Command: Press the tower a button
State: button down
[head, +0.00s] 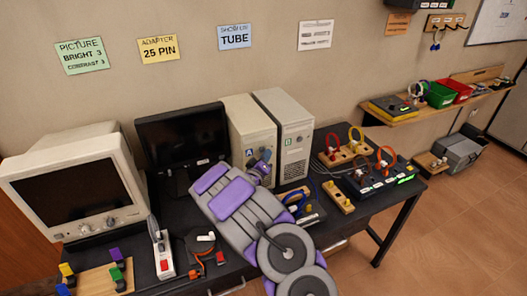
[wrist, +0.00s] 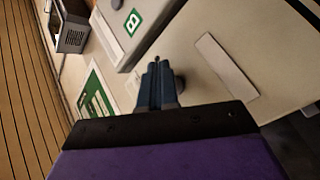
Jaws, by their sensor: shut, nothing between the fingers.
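Tower A (head: 250,127) is a beige computer case with a dark "A" label, standing on the desk left of tower B (head: 290,138), which has a green "B" label. My gripper (head: 266,155) is in front of tower A's lower front, partly covering it in the head view. In the wrist view my gripper (wrist: 157,63) is shut and empty, its dark fingers pointing at a pale case front. I cannot tell whether the fingertips touch anything. Tower B's green label (wrist: 132,22) is above left.
A beige CRT monitor (head: 75,188) and a black flat monitor (head: 185,142) stand to the left. A power strip (head: 162,254) lies in front. Wooden cable blocks (head: 343,155) and a black box with plugs (head: 378,180) are right of tower B.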

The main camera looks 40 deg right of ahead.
jog(key=shift+a+r, duration=0.15)
jog(key=shift+a, duration=0.25)
jog(key=shift+w+d, duration=0.1)
jog(key=shift+d, duration=0.15)
jog(key=shift+v, duration=0.75)
jog(key=shift+r, duration=0.1)
jog(key=s+a, duration=0.1)
jog(key=s, duration=0.5)
jog(key=shift+a, duration=0.15)
dwell(0.5)
